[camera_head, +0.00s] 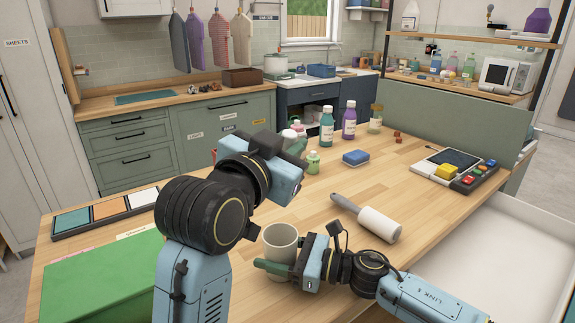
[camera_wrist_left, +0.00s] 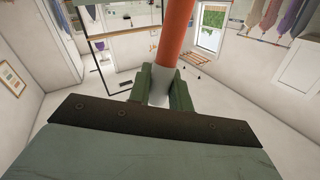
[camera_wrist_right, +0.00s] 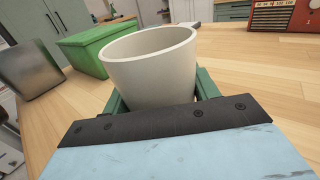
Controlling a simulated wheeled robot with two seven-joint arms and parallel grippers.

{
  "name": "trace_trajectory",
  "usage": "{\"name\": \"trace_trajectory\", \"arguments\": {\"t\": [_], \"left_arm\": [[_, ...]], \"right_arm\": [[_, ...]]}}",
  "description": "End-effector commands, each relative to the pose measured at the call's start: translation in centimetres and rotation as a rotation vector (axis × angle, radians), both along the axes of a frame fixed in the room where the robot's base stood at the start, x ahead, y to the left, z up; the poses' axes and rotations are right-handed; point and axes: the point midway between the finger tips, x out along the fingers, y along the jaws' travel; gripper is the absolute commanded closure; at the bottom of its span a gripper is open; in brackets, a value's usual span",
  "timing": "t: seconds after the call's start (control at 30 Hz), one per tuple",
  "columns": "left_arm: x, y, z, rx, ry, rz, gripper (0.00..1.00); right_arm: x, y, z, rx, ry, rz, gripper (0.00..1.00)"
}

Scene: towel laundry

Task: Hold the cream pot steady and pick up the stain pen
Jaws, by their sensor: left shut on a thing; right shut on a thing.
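The cream pot (camera_head: 281,238) stands upright on the wooden table in the head view. My right gripper (camera_head: 283,258) is shut on it, with green fingers on either side of the pot (camera_wrist_right: 152,62) in the right wrist view. The inside wall shows, but its bottom is hidden. The stain pen (camera_wrist_left: 175,38), orange with a pale lower part, is between the fingers of my left gripper (camera_wrist_left: 160,88) in the left wrist view. That gripper is shut on its pale part and raised above the table.
A lint roller (camera_head: 370,219) lies right of the pot. A green box (camera_head: 100,283) is at the left front. Bottles (camera_head: 327,126), a blue sponge (camera_head: 356,158) and a control panel (camera_head: 455,170) stand farther back.

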Motion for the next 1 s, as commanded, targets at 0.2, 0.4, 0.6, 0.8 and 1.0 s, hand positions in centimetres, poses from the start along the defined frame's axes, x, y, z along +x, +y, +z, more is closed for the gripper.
{"name": "trace_trajectory", "arguments": {"t": [0.2,0.4,0.6,0.8,1.0], "left_arm": [[0.0,0.0,0.2,0.000,0.001,0.000,1.00],[0.0,0.0,0.2,0.000,0.000,0.000,1.00],[0.0,0.0,0.1,0.000,0.000,0.000,1.00],[0.0,0.0,0.1,0.001,0.000,0.000,1.00],[0.0,0.0,0.1,0.001,0.000,0.000,1.00]], "right_arm": [[0.0,0.0,-0.1,-0.001,0.000,0.000,0.66],[0.0,0.0,-0.1,-0.001,0.000,0.000,0.24],[0.0,0.0,0.0,0.000,0.000,0.000,0.15],[-0.1,-0.4,-0.1,-0.001,0.000,-0.001,0.15],[-1.1,-3.3,-0.2,-0.003,0.001,-0.003,0.15]]}}
